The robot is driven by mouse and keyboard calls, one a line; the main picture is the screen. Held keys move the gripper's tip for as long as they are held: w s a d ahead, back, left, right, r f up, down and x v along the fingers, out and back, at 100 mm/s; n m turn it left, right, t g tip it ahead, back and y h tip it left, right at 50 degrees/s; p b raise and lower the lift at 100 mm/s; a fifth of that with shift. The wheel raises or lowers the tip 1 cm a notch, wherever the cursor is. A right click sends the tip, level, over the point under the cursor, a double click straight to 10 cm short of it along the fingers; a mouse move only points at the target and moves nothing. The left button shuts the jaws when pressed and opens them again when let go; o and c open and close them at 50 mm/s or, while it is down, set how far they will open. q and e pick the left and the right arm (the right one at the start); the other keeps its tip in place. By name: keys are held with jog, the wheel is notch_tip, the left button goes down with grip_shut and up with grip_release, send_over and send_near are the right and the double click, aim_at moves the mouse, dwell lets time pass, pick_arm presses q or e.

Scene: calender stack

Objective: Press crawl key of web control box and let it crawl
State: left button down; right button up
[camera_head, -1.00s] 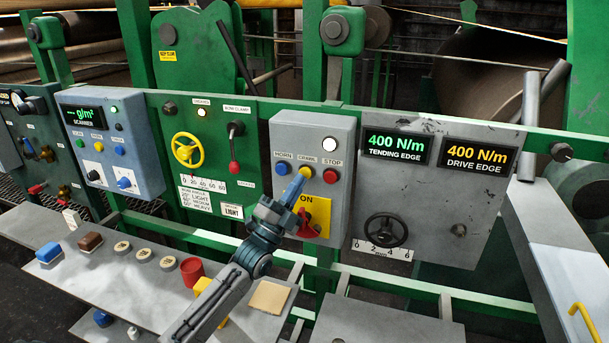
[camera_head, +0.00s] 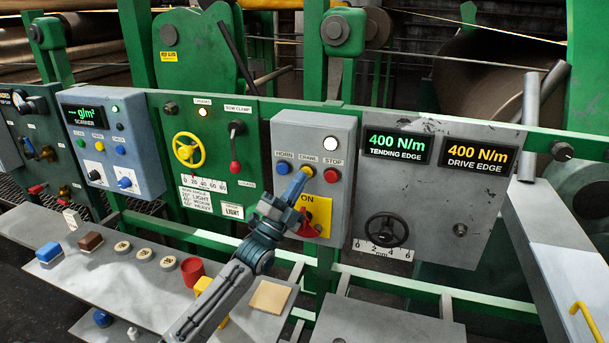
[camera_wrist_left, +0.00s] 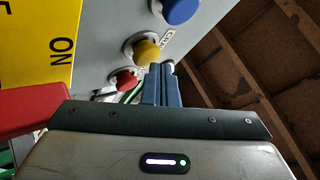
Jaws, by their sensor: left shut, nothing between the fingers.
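The web control box (camera_head: 345,192) is a grey panel on the green frame. It carries a blue HORN key (camera_head: 283,168), a yellow crawl key (camera_head: 308,172) and a red STOP key (camera_head: 331,175). My left gripper (camera_head: 297,186) is shut and empty, its blue fingers pointing up at the crawl key and overlapping its lower left edge. In the left wrist view the fingertips (camera_wrist_left: 161,68) sit close beside the yellow key (camera_wrist_left: 146,51); I cannot tell whether they touch it. The right gripper is not in view.
A yellow ON plate with a red handle (camera_head: 308,228) sits just below the keys, close to my gripper. A handwheel (camera_head: 386,230) and tension displays (camera_head: 397,147) are to the right. A shelf (camera_head: 130,285) with small items lies lower left.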

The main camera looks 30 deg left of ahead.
pick_arm(q)
jog(key=shift+w+r+y, duration=0.15)
jog(key=shift+y, duration=0.15)
jog(key=shift+w+a, duration=0.1)
jog(key=shift+w+b, duration=0.15)
jog(key=shift+b, duration=0.25)
dwell(0.5)
jog(key=shift+s+f+p, duration=0.35)
jog(key=shift+f+p, duration=0.25)
jog(key=shift+f, duration=0.05)
jog(key=shift+d+f, duration=0.1)
jog(key=shift+d, duration=0.1)
